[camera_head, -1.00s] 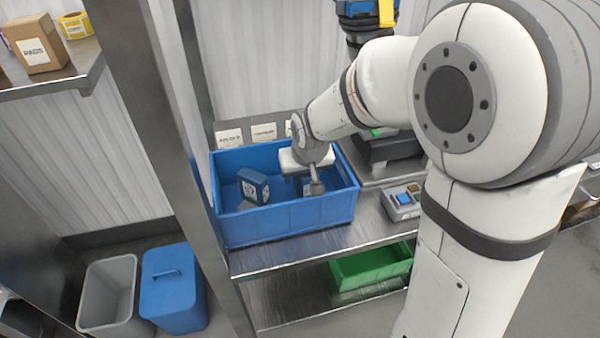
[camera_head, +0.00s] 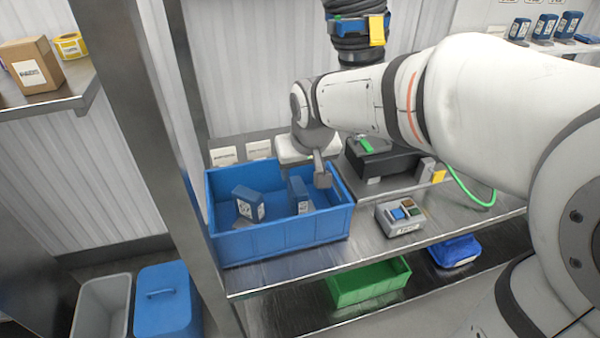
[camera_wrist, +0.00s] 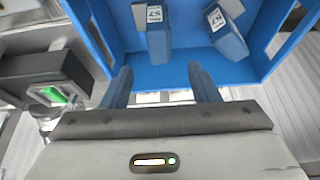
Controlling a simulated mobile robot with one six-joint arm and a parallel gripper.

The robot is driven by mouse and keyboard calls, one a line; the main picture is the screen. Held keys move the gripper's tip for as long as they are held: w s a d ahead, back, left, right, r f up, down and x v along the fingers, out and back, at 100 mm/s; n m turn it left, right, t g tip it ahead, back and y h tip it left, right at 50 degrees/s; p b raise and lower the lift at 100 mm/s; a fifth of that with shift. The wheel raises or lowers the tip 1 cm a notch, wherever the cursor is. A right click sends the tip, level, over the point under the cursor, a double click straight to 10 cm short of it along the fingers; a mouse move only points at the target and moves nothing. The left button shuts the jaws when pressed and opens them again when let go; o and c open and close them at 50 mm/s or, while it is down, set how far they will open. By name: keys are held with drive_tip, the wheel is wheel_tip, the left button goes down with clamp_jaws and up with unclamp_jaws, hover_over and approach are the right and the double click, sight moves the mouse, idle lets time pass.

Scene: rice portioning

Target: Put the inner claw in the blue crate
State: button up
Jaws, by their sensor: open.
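The blue crate (camera_head: 282,242) stands on the metal shelf in the head view, and its wall also shows in the wrist view (camera_wrist: 88,35). Two blue pieces with white labels are inside it, a left one (camera_head: 248,201) and a right one (camera_head: 299,190). In the wrist view they show as two labelled blue blocks (camera_wrist: 158,36), (camera_wrist: 228,36). I cannot tell by name which is the inner claw. My gripper (camera_wrist: 161,80) is open, with two blue fingers apart and nothing between them. In the head view it is at the crate's right back side, its fingers largely hidden.
A black device (camera_head: 382,162) stands right of the crate, with a grey button box (camera_head: 401,217) in front. A green crate (camera_head: 368,283) is on the lower shelf. A metal post (camera_head: 140,130) rises at the left. Similar blue pieces (camera_head: 545,25) stand on a shelf at upper right.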

drive_tip(key=s+d+f+m+g+h, duration=0.1)
drive_tip(key=s+d+f+m, duration=0.2)
drive_tip(key=s+d, duration=1)
drive_tip(key=s, duration=0.2)
drive_tip(key=shift+s+d+g, duration=0.3)
drive_tip(key=shift+d+g, duration=0.1)
drive_tip(key=shift+r, duration=0.1)
